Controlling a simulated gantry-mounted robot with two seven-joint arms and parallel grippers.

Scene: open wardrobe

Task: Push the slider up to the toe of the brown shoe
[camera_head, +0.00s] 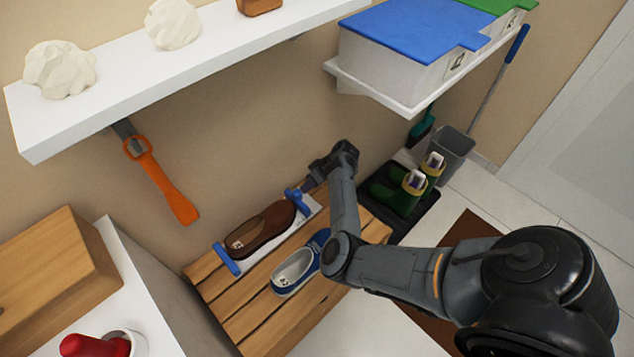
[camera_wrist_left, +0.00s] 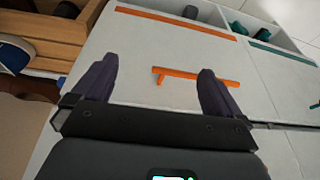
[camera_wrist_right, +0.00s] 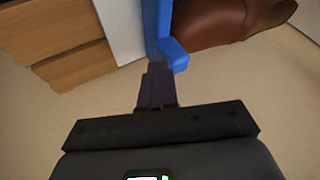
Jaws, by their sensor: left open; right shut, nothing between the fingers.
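The brown shoe (camera_head: 262,231) lies on a white measuring board (camera_head: 312,208) on the slatted wooden bench, its toe toward the upper right. The blue slider (camera_head: 299,203) stands across the board at the toe end. In the right wrist view the slider (camera_wrist_right: 172,53) is right beside the brown shoe (camera_wrist_right: 225,20); I cannot tell whether they touch. My right gripper (camera_head: 306,186) is shut and empty, its fingertips (camera_wrist_right: 157,67) at the slider's near side, touching or nearly so. My left gripper (camera_wrist_left: 156,74) is open and empty, seen only in its wrist view.
A blue heel stop (camera_head: 226,259) is at the board's other end. A blue shoe (camera_head: 297,269) sits in front on the bench (camera_head: 245,318). Green boots (camera_head: 400,195) stand on a dark tray to the right. An orange shoehorn (camera_head: 163,182) hangs on the wall.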

